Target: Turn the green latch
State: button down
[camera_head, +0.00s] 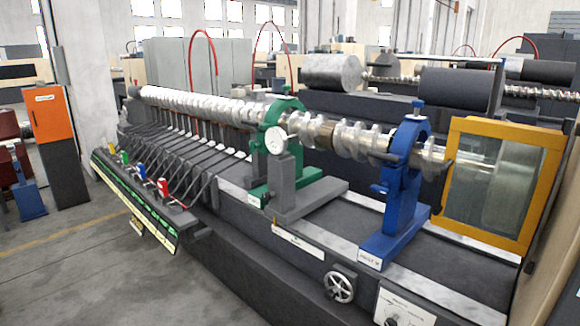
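A green ring-shaped support (280,112) stands upright on the long machine bed, around a long shiny crankshaft (345,138). A small green knob (287,88) sits on top of it, with a short light bar beside it. I cannot tell for sure which part is the latch, or how it is turned. A grey post with a round white dial (275,139) stands in front and hides part of the green support. My gripper is not in view.
A blue support (400,185) stands to the right on the bed, near a yellow-framed guard (500,185). A handwheel (340,287) is on the bed's front. The floor (60,270) at front left is clear.

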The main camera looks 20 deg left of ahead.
aim_at(253, 146)
jog(key=i+j, duration=0.55)
jog(key=j, duration=0.25)
jog(key=i+j, duration=0.3)
jog(key=j, duration=0.15)
jog(key=i+j, duration=0.3)
jog(key=i+j+z, duration=0.1)
jog(key=i+j, duration=0.15)
jog(key=j, duration=0.25)
jog(key=i+j, duration=0.25)
jog(key=j, duration=0.2)
jog(key=i+j, duration=0.3)
jog(key=j, duration=0.1)
